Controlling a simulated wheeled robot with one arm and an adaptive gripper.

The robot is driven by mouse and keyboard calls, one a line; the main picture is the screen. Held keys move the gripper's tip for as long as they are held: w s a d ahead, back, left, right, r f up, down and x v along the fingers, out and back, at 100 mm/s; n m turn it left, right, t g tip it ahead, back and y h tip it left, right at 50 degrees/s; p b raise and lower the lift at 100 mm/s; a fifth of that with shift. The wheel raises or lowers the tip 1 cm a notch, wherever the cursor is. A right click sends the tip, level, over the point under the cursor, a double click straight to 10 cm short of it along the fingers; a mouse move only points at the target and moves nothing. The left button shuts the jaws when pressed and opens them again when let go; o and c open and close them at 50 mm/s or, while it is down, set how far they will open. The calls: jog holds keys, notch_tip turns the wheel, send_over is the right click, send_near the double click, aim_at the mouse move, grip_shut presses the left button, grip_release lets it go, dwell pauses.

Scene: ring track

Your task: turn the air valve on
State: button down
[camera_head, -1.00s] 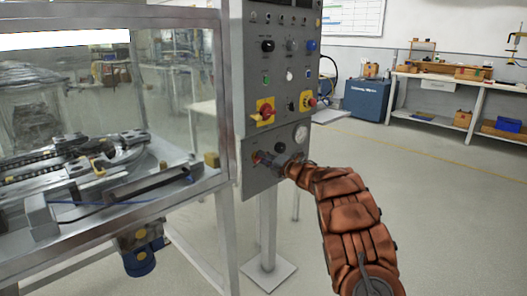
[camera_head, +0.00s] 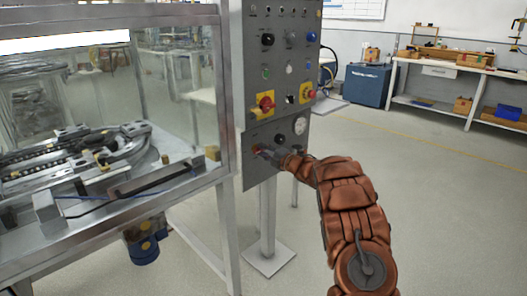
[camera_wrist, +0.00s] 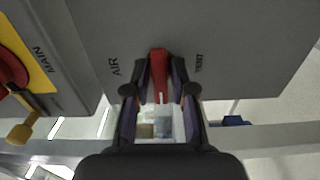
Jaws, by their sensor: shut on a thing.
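The air valve's red lever (camera_wrist: 159,72) shows in the wrist view on the grey panel, between the labels AIR on the left and VENT on the right. It points roughly straight down toward my gripper in that view. My gripper (camera_wrist: 158,95) has its two dark fingers on either side of the lever and is shut on it. In the head view my gripper (camera_head: 262,153) reaches the lower left part of the control panel (camera_head: 257,180); the fingers and wrist hide most of the lever there.
A red rotary switch (camera_head: 265,103) on a yellow plate sits above the valve; part of a red and yellow switch (camera_wrist: 12,75) shows at left in the wrist view. A round gauge (camera_head: 299,126) is to the right. The glass-walled machine (camera_head: 150,190) stands close on the left; floor is clear to the right.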

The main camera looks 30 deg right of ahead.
jog(key=shift+d+r, duration=0.1)
jog(key=c, duration=1.1)
grip_release()
jog(key=shift+c, duration=0.2)
jog(key=shift+s, duration=0.1)
jog(key=v, duration=1.1)
jog(key=shift+s, duration=0.4)
jog(key=shift+d, duration=0.15)
jog(key=shift+w, duration=0.1)
